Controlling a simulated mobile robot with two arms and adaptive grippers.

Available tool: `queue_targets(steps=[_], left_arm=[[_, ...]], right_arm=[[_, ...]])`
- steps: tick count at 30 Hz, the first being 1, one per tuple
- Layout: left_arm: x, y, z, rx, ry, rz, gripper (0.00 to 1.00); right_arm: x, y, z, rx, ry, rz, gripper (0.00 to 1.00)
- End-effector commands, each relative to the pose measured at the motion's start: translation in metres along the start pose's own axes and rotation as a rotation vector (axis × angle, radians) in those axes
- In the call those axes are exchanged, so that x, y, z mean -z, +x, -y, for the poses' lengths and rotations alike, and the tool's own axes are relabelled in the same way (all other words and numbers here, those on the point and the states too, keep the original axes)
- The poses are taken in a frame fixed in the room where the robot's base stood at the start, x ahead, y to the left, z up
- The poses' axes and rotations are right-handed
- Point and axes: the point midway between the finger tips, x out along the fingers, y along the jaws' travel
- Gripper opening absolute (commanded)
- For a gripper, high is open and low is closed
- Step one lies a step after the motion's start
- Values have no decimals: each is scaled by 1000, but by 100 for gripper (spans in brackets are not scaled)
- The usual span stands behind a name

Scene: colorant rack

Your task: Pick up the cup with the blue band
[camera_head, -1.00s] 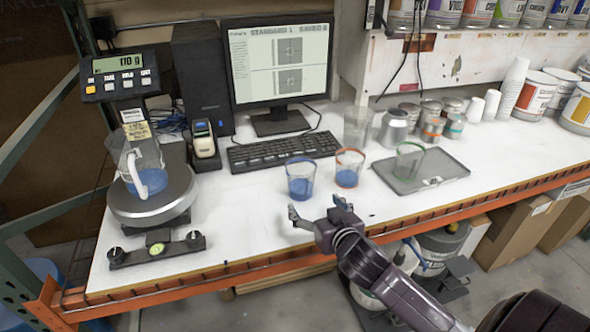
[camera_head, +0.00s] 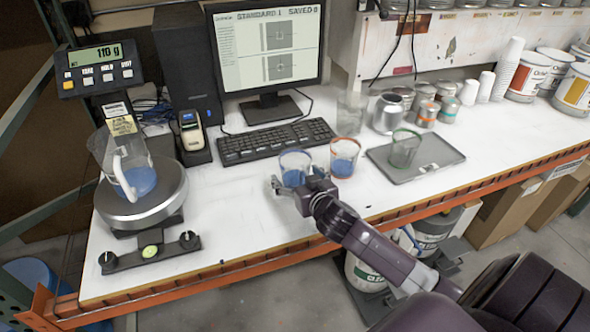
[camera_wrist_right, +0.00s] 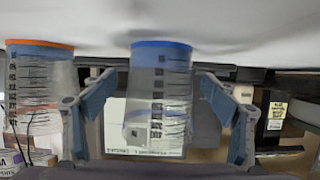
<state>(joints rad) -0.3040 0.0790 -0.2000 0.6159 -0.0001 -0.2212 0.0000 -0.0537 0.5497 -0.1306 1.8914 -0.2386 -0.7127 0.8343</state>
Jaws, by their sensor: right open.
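The cup with the blue band (camera_head: 295,162) is clear, with blue in it, and stands on the white table in front of the keyboard. My right gripper (camera_head: 292,186) is at its near side and hides its lower front. In the right wrist view, which is upside down, the blue-banded cup (camera_wrist_right: 160,85) shows between the two open fingers of my right gripper (camera_wrist_right: 155,92), with a gap on each side. I cannot tell how far the fingers reach around it. My left gripper is not in view.
An orange-banded cup (camera_head: 344,158) stands close on the right; it also shows in the right wrist view (camera_wrist_right: 40,85). A green-rimmed cup (camera_head: 404,150) is on a grey tray (camera_head: 437,163). A scale (camera_head: 145,205) holds a pitcher (camera_head: 135,178). The front table is clear.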

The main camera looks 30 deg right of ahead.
Motion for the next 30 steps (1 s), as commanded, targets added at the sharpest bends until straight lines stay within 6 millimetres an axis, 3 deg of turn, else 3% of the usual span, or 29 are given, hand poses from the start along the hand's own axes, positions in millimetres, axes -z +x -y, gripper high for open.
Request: queue_targets(steps=[4, 12, 25, 30], left_arm=[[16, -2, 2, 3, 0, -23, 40], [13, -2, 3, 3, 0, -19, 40], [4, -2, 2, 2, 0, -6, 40], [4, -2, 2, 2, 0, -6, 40]], right_arm=[[0, 10, 0, 0, -1, 0, 80], [-1, 12, 0, 0, -1, 0, 80], [-1, 11, 0, 0, -1, 0, 32], [0, 11, 0, 0, -1, -1, 31]])
